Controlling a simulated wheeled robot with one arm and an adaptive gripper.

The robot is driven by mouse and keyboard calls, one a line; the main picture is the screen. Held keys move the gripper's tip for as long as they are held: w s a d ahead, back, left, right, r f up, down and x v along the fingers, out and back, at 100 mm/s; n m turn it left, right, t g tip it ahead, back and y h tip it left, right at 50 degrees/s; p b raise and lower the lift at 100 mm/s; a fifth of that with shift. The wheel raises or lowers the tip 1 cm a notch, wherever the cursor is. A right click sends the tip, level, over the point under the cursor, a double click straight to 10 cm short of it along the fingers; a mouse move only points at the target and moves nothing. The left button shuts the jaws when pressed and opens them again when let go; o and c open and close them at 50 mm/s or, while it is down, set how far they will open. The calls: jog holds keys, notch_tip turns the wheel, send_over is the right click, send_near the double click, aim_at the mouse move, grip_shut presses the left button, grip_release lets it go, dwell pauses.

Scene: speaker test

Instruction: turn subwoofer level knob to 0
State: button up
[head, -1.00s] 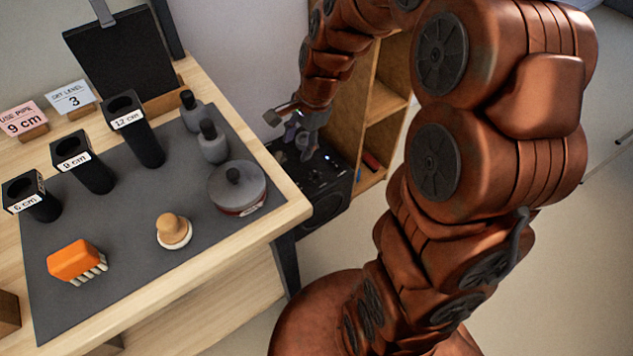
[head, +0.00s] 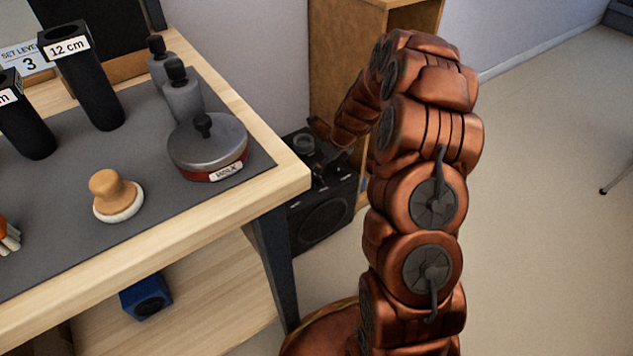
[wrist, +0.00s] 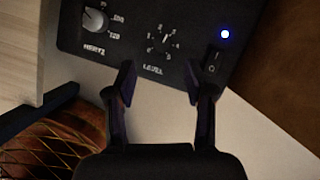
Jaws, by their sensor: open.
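The black subwoofer (head: 325,222) stands on the floor beside the table in the head view. In the wrist view its control panel (wrist: 135,47) holds the small level knob (wrist: 163,43), ringed by numbers and lettered LEVEL. I cannot read its exact setting. A larger knob (wrist: 94,20) with a frequency scale sits to its left. My gripper (wrist: 159,83) is open and empty, its two fingers apart. The level knob lies ahead of the gap, not between the fingers. In the head view the gripper is small and dark above the subwoofer.
A rocker switch (wrist: 212,62) and lit blue light (wrist: 225,34) lie right of the level knob. The table (head: 225,195) is close left of the subwoofer; a wooden shelf (head: 345,50) stands behind. A card (head: 25,60) reads SET LEVEL 3. Open floor lies right.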

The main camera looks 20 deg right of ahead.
aim_at(316, 176)
jog(key=shift+w+f, duration=0.1)
jog(key=shift+f, duration=0.45)
jog(key=b+x, duration=0.3)
jog(key=x, duration=0.4)
jog(key=shift+c, duration=0.3)
grip_shut()
